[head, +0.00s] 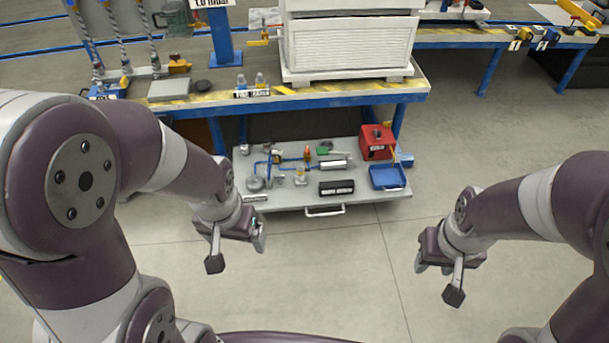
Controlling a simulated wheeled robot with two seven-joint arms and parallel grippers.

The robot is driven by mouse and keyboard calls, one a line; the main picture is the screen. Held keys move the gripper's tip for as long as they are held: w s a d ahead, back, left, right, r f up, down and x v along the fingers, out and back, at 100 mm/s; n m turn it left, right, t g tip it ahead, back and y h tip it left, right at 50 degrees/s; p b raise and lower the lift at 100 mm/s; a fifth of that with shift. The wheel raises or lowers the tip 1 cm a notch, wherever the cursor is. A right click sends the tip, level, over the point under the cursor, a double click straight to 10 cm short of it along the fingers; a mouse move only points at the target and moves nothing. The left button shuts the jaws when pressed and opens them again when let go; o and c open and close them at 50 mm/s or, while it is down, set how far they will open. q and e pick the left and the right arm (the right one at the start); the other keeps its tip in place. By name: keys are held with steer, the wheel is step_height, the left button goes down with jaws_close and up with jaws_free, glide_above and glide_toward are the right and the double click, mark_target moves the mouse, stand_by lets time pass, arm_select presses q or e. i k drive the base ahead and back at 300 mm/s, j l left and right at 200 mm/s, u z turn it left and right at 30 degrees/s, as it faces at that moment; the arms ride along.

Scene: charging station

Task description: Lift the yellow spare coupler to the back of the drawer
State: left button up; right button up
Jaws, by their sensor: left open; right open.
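The open drawer (368,207) juts out below the workbench, with its handle (325,211) at the front. Small parts lie in it. A small yellowish piece (300,176) stands left of centre in the drawer; it may be the yellow spare coupler, but it is too small to be sure. My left gripper (237,250) is open and empty, in front of the drawer's left corner. My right gripper (437,280) is open and empty, in front of and right of the drawer, apart from it.
The drawer also holds blue piping (290,160), a black labelled block (337,188), a red box (376,141) and a blue tray (387,177). The workbench (330,92) overhangs the back, carrying a white louvred cabinet (350,42). The floor before the drawer is clear.

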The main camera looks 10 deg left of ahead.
mark_target(301, 170)
steer(key=i+l+u, duration=0.3)
steer(key=i+l, duration=0.6)
steer(key=i, duration=0.2)
steer(key=i+l+u, duration=0.35)
steer(key=i+l, duration=0.65)
steer(key=l, duration=0.15)
